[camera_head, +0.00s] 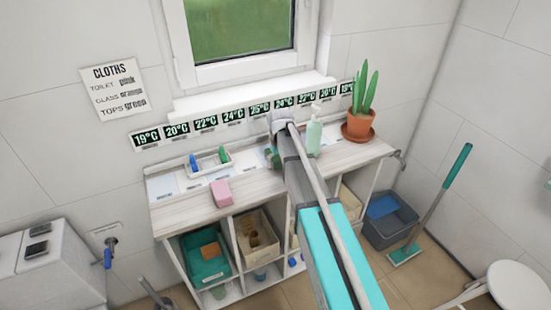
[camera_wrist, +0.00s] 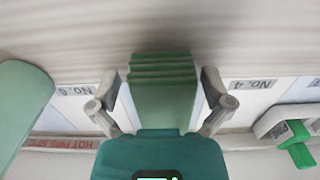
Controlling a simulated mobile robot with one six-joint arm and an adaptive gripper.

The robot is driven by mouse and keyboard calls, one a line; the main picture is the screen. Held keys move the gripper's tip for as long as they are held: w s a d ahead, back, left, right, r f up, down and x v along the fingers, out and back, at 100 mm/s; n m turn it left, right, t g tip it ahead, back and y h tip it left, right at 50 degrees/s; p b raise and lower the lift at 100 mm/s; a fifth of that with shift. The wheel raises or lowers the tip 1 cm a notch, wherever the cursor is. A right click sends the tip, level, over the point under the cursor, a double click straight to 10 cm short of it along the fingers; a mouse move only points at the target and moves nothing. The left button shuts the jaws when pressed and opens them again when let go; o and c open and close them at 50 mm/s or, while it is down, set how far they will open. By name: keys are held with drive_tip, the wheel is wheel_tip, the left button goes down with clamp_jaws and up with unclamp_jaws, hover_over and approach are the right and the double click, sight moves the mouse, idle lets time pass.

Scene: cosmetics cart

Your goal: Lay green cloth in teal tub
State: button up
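A folded green cloth (camera_wrist: 162,90) with ridged layers on its edge sits between the two fingers of my gripper (camera_wrist: 163,88). The fingers stand wide, one at each side of the cloth. I see no clear squeeze on it, and contact is hard to judge. In the head view the cloth (camera_head: 270,157) shows on the counter, partly hidden by my arm. The teal tub (camera_head: 208,276) stands in the lower left compartment of the cart, with an orange-brown item inside it. My gripper is up at the counter, to the right of and above the tub.
A pale green pump bottle (camera_head: 314,135) stands close right of my arm. A potted plant (camera_head: 359,124) is farther right. A beige tub (camera_head: 274,262) sits in the adjacent compartment.

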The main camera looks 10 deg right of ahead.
drive_tip(key=c, duration=1)
drive_tip(key=shift+r, duration=0.15)
wheel_tip(320, 180, up, 3)
drive_tip(key=p, duration=0.3)
drive_tip(key=shift+f, duration=0.2)
drive_tip(key=s+r+p, duration=1)
drive_tip(key=s, duration=0.4)
drive_tip(key=shift+d, duration=0.4)
drive_tip(key=shift+a, duration=0.1)
idle(0.7)
